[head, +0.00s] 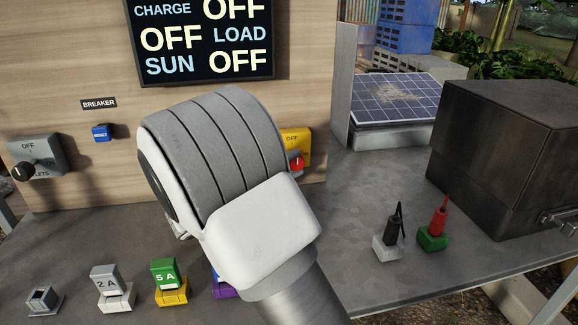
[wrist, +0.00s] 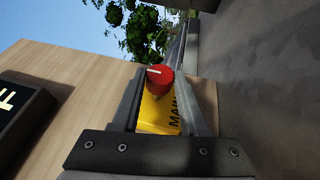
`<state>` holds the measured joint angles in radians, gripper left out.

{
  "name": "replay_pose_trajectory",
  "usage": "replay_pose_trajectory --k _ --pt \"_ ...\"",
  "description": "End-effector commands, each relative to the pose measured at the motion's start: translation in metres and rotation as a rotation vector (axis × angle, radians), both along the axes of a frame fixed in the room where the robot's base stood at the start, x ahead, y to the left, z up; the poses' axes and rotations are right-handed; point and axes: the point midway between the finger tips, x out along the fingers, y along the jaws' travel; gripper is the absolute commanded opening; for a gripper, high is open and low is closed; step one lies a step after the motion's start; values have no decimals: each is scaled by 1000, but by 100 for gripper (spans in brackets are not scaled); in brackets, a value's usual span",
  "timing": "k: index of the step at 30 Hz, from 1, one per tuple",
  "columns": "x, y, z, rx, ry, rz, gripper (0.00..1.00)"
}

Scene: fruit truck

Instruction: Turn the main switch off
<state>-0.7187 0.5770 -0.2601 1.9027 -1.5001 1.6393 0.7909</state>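The main switch is a yellow box (head: 300,143) with a red knob (head: 296,165), on the wooden panel at the right end. My arm's wrist hides its left part in the head view. In the wrist view the yellow box (wrist: 158,112) carries the letters "MAI" and the red knob (wrist: 160,82) has a white mark pointing left. My gripper (wrist: 166,80) is open, with one finger on each side of the knob in the picture. I cannot tell whether a finger touches it. The gripper's fingers are hidden in the head view.
A display (head: 205,40) above reads OFF on several lines. A grey outlets switch (head: 36,157) and a blue breaker button (head: 101,133) are on the panel's left. Fuses, including a green one (head: 165,273), and black (head: 391,230) and red (head: 438,217) probes stand on the grey table (head: 375,275). A dark box (head: 505,140) is right.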

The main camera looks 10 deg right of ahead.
Motion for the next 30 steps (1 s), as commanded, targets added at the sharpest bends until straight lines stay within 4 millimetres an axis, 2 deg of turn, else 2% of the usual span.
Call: replay_pose_trajectory --k 1,4,14,24,30 --pt "0 0 0 0 1 -1 54" --pt "0 0 0 0 0 -1 71" --pt "-1 3 0 1 0 2 71" --pt "-20 50 -6 -1 1 4 71" --pt "-28 67 -10 0 -1 1 71"
